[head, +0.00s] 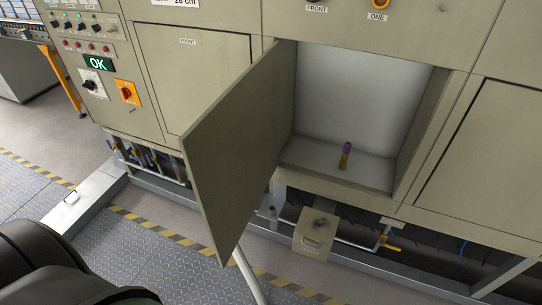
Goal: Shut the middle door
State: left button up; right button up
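The middle door (235,150) is a flat beige-grey panel on the furnace front. It stands wide open, swung out towards me, joined at the left side of the compartment opening. The open compartment (362,95) has pale inner walls and a grey floor. A small upright object (346,155) with a purple top and a yellowish lower part stands inside on that floor. Neither of my grippers is in view; only dark parts of my own body show at the lower left.
Closed panels flank the opening, on the left (195,80) and on the right (490,165). A small beige box (315,235) sits below the opening. Patterned metal floor (150,260) lies in front.

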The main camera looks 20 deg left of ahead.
aim_at(229, 154)
jog(key=j+z, duration=0.15)
jog(key=j, duration=0.65)
jog(key=j+z, duration=0.15)
jog(key=j, duration=0.65)
jog(key=k+j+z, duration=0.15)
jog(key=j, duration=0.6)
